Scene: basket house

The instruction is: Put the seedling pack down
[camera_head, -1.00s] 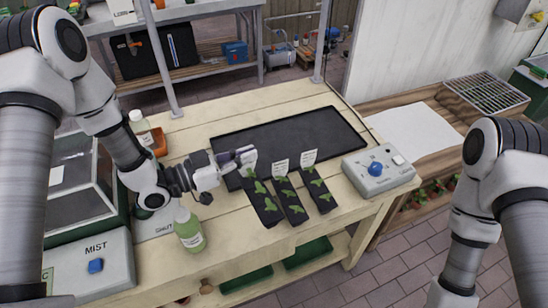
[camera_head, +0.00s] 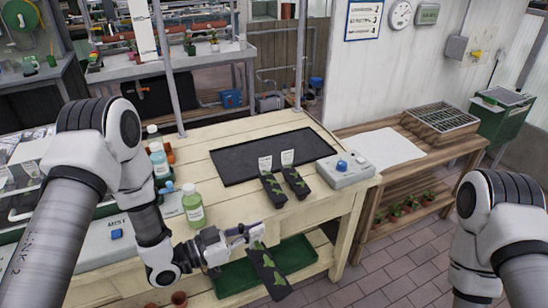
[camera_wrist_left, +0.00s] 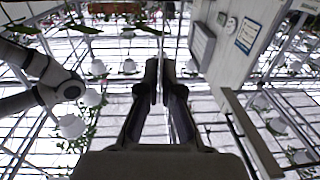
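My left gripper (camera_head: 242,236) is shut on a seedling pack (camera_head: 268,272), a dark strip with green leaves, at its upper end by the white label. The pack hangs tilted in front of the bench's front edge, clear of the top. My right gripper is out of view.
A grey control box (camera_head: 345,170) with a blue knob stands at the bench's right. A green bottle (camera_head: 193,207) stands at its left. A lower side bench (camera_head: 415,160) holds a white sheet (camera_head: 378,148) and a crate (camera_head: 440,118). A green tray (camera_head: 290,255) sits on the shelf below.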

